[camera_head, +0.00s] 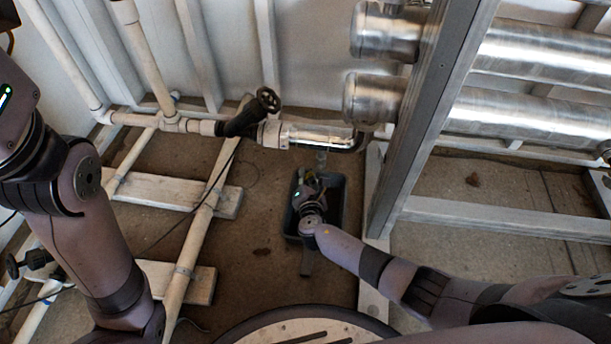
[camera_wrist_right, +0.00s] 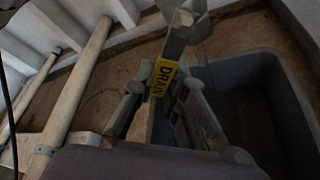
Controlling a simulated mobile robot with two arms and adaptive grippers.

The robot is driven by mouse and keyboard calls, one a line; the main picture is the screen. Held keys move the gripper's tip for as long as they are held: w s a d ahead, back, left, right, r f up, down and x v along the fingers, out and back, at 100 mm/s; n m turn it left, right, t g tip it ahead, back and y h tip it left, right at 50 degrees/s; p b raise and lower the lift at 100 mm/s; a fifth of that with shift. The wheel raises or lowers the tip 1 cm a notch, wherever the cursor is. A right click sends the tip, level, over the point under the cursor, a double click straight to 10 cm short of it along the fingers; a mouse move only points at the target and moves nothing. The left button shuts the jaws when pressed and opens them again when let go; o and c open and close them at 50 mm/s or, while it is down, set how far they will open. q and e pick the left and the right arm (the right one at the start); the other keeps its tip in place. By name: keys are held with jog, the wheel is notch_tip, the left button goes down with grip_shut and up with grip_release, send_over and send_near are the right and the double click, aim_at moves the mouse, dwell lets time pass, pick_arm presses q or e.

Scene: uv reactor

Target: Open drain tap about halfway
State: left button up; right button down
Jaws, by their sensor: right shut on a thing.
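The drain tap (camera_wrist_right: 180,30) is grey metal and carries a yellow tag (camera_wrist_right: 165,78) reading "DRAIN" in the right wrist view. In the head view its spout (camera_head: 321,158) hangs under the shiny horizontal pipe. My right gripper (camera_wrist_right: 161,92) is shut on the drain tap, with one finger on each side of the yellow tag. In the head view the right gripper (camera_head: 311,182) is above the bin, and my own wrist hides most of the tap. The tap's exact opening angle cannot be told. My left gripper is out of view; only its arm shows at the left.
A dark grey bin (camera_head: 338,212) stands on the floor below the tap; its rim (camera_wrist_right: 262,64) also shows in the wrist view. A grey metal frame post (camera_head: 425,110) stands close at the right.

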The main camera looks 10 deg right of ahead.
jog(key=c, duration=1.6)
grip_release()
jog(key=v, duration=0.7)
jog(key=shift+s, duration=0.2)
jog(key=shift+a+r, duration=0.1)
